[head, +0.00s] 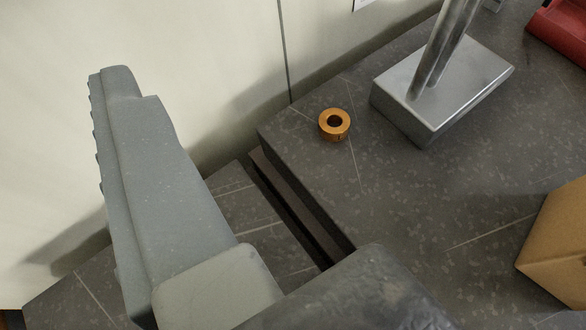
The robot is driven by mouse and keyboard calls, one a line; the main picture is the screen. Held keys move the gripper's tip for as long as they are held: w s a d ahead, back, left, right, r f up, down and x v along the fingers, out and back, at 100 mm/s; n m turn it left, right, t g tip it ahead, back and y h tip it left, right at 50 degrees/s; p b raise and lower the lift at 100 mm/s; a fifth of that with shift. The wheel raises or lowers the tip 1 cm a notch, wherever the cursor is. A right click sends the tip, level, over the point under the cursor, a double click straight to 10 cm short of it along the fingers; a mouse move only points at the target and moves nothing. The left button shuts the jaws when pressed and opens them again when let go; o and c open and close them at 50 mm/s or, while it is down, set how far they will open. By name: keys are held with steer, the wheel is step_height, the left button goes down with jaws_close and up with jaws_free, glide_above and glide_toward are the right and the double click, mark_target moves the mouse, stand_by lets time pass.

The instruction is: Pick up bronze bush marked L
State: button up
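A bronze bush (334,136), a short golden ring with a dark hole, stands on end on the dark speckled slab (420,190), close to the slab's far left corner. A small mark shows on its near side, but I cannot read it. Part of my gripper (122,85) shows as a long grey finger with a toothed left edge, at the left of the head view. It is well left of the bush and apart from it. I see only one clear finger, so I cannot tell the gap or whether it holds anything.
A steel block (445,90) with a slanted round post stands close right of the bush. A tan box (560,240) is at the right edge, a red object (560,30) at top right. A pale wall (210,70) rises behind. The slab's middle is clear.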

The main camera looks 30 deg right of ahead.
steer(key=d+f+m+g+h, duration=0.1)
steer(key=d+f+m+h, duration=0.3)
steer(key=f, duration=0.8)
steer(key=g+h, duration=0.2)
steer(key=h, duration=0.2)
glide_toward(335, 129)
steer(key=w+d, duration=0.3)
steer(key=shift+f, duration=0.2)
steer(key=shift+a+f+x, duration=0.15)
steer(key=shift+f+x, duration=0.05)
steer(key=shift+x, duration=0.75)
steer(key=shift+a+f+x, duration=0.15)
steer(key=shift+x, duration=0.8)
steer(key=shift+w+d+f, duration=0.1)
steer(key=shift+w+d, duration=0.2)
steer(key=shift+w, duration=0.25)
steer(key=c, duration=1.2)
